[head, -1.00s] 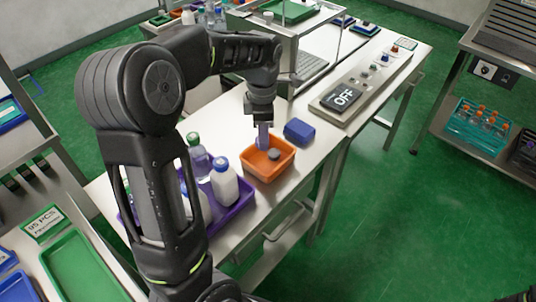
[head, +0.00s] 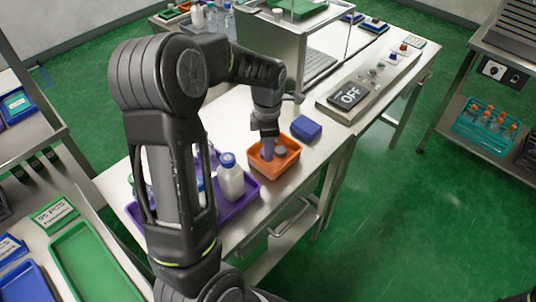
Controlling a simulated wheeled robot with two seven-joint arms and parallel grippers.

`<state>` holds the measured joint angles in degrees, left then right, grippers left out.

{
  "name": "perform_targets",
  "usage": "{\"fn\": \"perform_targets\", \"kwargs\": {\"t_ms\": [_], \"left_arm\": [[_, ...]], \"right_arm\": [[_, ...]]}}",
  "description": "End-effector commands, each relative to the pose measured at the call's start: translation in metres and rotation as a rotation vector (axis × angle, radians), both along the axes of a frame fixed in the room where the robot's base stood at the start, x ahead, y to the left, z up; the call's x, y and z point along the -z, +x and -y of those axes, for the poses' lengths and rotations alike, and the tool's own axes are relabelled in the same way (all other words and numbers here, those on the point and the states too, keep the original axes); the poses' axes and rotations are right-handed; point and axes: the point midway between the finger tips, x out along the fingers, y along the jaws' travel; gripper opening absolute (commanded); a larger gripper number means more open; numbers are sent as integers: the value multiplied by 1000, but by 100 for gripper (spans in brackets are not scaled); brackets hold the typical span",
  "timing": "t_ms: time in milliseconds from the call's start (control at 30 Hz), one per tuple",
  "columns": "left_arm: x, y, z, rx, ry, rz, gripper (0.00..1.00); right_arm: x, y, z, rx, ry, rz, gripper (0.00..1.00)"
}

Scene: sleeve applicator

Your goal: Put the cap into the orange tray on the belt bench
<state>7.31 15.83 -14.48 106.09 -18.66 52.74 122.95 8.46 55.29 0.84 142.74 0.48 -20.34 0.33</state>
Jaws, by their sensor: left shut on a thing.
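The orange tray (head: 289,165) sits on the belt bench, in front of the blue box. My left gripper (head: 267,146) points down into the tray's left side. It is shut on a narrow violet piece (head: 267,152), which looks like the cap, though its shape is partly hidden by the gripper. The piece is low in the tray; I cannot tell whether it touches the floor. A small grey round piece (head: 280,150) lies in the tray just right of it. My right gripper does not show.
A blue box (head: 306,128) stands behind the tray, to its right. A purple tray (head: 240,205) with white bottles (head: 230,178) stands close on the left. A control panel with an OFF display (head: 347,95) lies farther back. Bench surface is clear between them.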

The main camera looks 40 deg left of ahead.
Motion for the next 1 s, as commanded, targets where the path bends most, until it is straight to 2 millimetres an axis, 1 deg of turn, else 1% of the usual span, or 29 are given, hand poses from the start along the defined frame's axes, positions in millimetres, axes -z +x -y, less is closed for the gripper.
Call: {"fn": "perform_targets", "kwargs": {"t_ms": [167,233,500,767,900,933,1000], "left_arm": [[0,0,0,0,0,0,0],[3,0,0,0,0,-1,0],[35,-1,0,0,-1,-2,0],[37,0,0,1,0,0,0],[42,0,0,1,0,0,0],[41,0,0,0,-1,1,33],[40,0,0,0,-1,1,39]], "right_arm": [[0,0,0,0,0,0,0],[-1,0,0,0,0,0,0],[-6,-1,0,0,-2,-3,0],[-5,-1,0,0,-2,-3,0],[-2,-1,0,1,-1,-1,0],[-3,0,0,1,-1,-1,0],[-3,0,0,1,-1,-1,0]]}}
